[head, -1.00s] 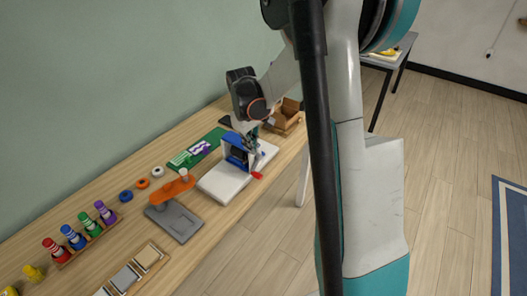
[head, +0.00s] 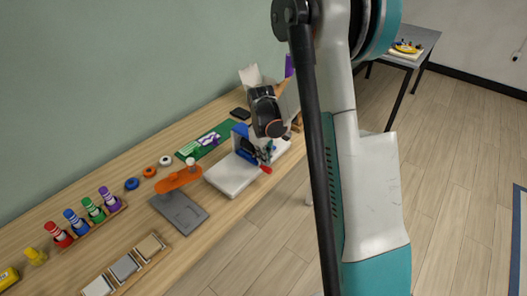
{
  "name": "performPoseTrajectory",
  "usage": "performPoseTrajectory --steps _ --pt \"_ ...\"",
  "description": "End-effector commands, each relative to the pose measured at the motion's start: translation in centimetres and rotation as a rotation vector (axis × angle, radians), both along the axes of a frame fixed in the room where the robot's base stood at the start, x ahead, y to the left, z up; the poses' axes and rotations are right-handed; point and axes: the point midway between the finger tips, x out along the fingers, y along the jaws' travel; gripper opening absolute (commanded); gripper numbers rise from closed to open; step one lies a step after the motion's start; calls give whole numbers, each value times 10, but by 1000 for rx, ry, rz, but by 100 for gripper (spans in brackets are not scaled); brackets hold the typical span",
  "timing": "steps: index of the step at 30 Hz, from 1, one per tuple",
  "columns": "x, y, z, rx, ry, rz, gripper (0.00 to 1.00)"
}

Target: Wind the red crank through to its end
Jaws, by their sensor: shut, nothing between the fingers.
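The red crank (head: 266,170) is a small red piece at the front right of a blue housing (head: 241,140). The housing stands on a white base board (head: 232,177) on the workbench. My gripper (head: 265,156) is shut, with nothing seen between its fingers. It is just above the red crank, in front of the housing's right side. I cannot tell whether it touches the crank. My wrist and gripper hide the right part of the housing and most of the crank mechanism.
Left of the base board are a grey plate with an orange lever (head: 179,181) and a rack of coloured pegs (head: 85,222). A green board (head: 203,141) lies behind. The wooden bench (head: 60,270) ends at its front edge, with open floor beyond.

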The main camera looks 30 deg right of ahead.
Motion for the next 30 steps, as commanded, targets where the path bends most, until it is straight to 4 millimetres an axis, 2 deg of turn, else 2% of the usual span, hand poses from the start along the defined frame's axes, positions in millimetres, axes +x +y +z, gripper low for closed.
performPoseTrajectory --steps 1,5,17,24,30 --pt "0 0 -8 0 0 0 0" --pt "0 -1 -16 0 0 0 0" --pt "0 -1 -18 0 0 0 0" --pt "1 -2 -34 0 0 0 0" --pt "0 -2 -33 1 1 -1 0"
